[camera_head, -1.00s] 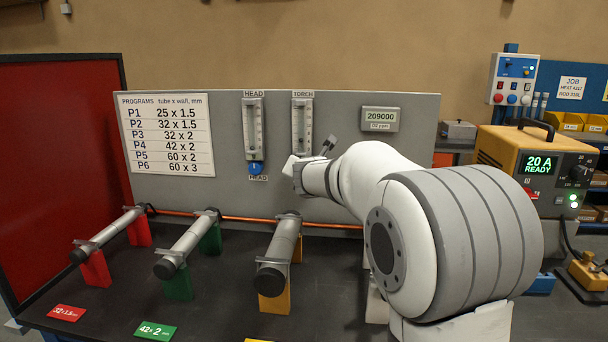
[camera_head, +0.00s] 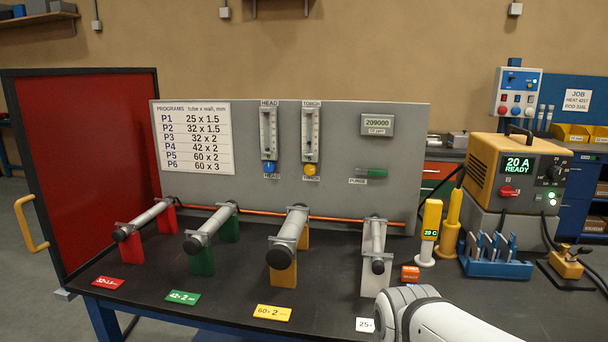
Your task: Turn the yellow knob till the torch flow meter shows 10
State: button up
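The yellow knob (camera_head: 310,169) is on the grey panel, directly under the torch flow meter (camera_head: 311,134), with a small TORCH label beneath it. The meter is an upright clear tube with a scale; its float and reading are too small to tell. My white arm shows only at the bottom right edge, well below and apart from the panel. My gripper is outside the picture, so its fingers cannot be seen. Nothing touches the yellow knob.
The head flow meter (camera_head: 268,134) with its blue knob (camera_head: 269,168) is just left. A green purge lever (camera_head: 372,172) and a grey display (camera_head: 377,125) reading 209000 are right. Several tubes on coloured stands (camera_head: 283,268) rise from the dark bench before the panel.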

aim_at(310, 168)
jog(key=z, duration=1.8)
jog(key=k, duration=0.65)
jog(key=u, duration=0.85)
jog(key=i, duration=0.95)
